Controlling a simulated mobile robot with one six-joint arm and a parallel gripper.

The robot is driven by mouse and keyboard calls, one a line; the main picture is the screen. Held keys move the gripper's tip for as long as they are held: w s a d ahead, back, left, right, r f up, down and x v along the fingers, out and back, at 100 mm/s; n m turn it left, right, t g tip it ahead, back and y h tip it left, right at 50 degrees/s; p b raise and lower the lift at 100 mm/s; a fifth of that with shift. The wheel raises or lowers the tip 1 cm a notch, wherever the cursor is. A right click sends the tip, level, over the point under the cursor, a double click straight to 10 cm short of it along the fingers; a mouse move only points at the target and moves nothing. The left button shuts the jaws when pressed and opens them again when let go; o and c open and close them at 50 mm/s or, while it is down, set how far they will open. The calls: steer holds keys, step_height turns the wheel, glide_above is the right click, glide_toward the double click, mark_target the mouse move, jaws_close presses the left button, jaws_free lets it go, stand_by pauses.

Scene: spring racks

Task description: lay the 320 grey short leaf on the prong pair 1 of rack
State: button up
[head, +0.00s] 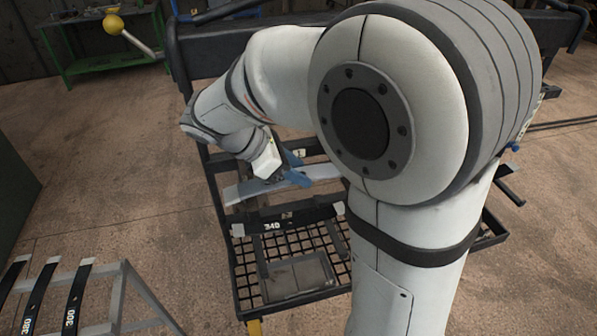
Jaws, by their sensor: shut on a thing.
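My gripper (296,170), with blue fingers, is shut on a grey leaf (253,188) near its middle. The leaf lies roughly crosswise in the picture, its left end at the rack's left side and its right end beside my arm. No number is readable on it. The black rack (222,205) stands behind and below it. A small label that looks like "1" (299,153) shows on the rack just behind the gripper. I cannot tell whether the leaf touches the prongs; my arm hides the rack's right part.
A black leaf marked 340 (290,217) lies on the rack in front of the grey leaf. Below is a mesh shelf (246,270) with a grey tray (296,277). A stand (112,300) at lower left holds several black leaves. A green bench (105,62) is far back.

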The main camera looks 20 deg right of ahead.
steer(key=shift+w+f+b, duration=0.3)
steer(key=shift+w+f, duration=1.1)
steer(key=shift+w, duration=0.3)
steer(key=o, duration=1.3)
steer(key=b+v, duration=0.1)
steer(key=v, duration=0.6)
steer(key=shift+a+r, duration=0.3)
